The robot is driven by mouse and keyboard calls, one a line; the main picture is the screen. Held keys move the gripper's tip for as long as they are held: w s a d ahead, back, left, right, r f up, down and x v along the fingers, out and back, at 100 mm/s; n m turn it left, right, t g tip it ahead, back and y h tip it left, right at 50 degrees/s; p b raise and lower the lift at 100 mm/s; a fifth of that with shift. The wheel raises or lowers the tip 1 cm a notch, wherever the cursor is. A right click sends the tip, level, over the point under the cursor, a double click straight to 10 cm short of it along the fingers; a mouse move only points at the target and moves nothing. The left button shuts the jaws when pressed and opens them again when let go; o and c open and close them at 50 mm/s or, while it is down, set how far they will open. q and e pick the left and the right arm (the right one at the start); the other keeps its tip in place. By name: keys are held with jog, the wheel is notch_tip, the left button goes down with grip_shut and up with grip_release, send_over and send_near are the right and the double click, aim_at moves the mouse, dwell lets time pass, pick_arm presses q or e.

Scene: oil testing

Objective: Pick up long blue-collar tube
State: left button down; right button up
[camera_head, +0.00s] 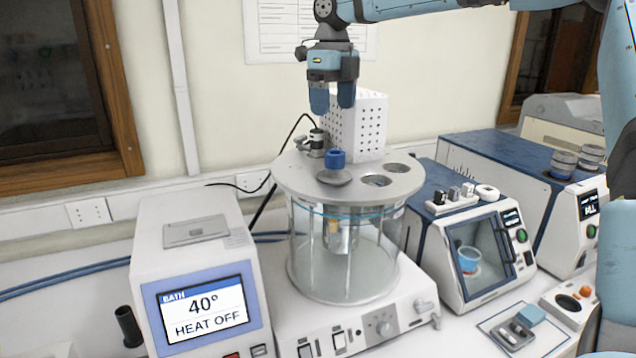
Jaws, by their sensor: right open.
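The blue-collar tube (335,158) stands upright in the round metal lid of a glass bath (345,255). Its blue collar shows above a grey disc on the lid, and its lower part appears faintly through the glass. My right gripper (332,101) hangs above the collar, pointing down, with its two blue fingers apart and nothing between them. A clear gap separates the fingertips from the collar in the picture. My left gripper is not in view.
The lid (292,178) has two open holes right of the tube. A small clamp fitting (317,142) and a white perforated box (360,125) stand close behind the collar. A bath controller (200,285) is at left; a blue-and-white instrument (470,245) is at right.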

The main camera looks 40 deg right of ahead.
aim_at(335, 152)
jog(key=f, duration=0.1)
jog(key=s+f, duration=0.1)
jog(key=f, duration=0.1)
jog(key=shift+s+d, duration=0.1)
jog(key=shift+s, duration=0.05)
jog(key=f, duration=0.4)
jog(key=shift+w+f+p, duration=0.1)
jog(key=shift+w+p, duration=0.1)
jog(key=shift+p, duration=0.2)
jog(key=shift+w+f, duration=0.1)
jog(key=shift+f, duration=0.25)
jog(key=shift+f+p, duration=0.35)
jog(key=shift+f, duration=0.2)
notch_tip(335, 152, down, 4)
jog(key=shift+w+f+p, duration=0.1)
jog(key=shift+p, duration=0.35)
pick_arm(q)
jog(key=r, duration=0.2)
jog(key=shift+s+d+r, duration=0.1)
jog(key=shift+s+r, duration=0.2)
pick_arm(e)
jog(key=shift+c, duration=1.1)
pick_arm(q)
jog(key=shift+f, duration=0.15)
pick_arm(e)
jog(key=c, duration=1)
